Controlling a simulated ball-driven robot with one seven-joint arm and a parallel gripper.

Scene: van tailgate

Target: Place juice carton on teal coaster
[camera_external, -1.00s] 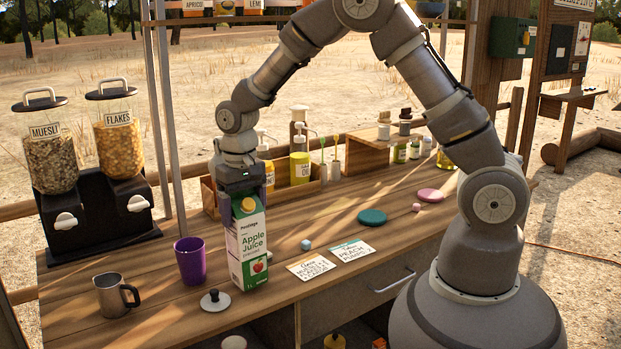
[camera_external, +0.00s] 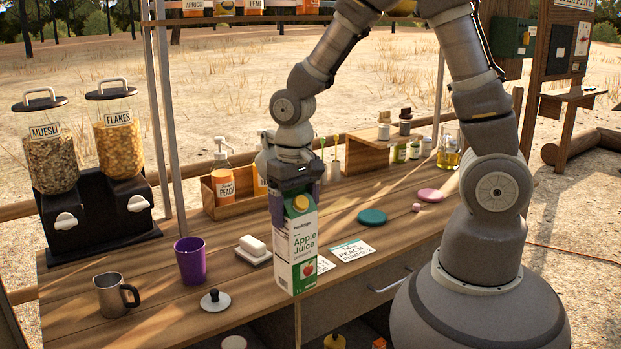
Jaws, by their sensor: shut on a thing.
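A pink disc (camera_external: 430,195) and a small pink piece (camera_external: 416,207) lie right of the coaster. Label cards (camera_external: 352,251) lie before it. A butter dish (camera_external: 254,249), purple cup (camera_external: 190,260), metal mug (camera_external: 114,295) and white lid (camera_external: 215,300) stand left.

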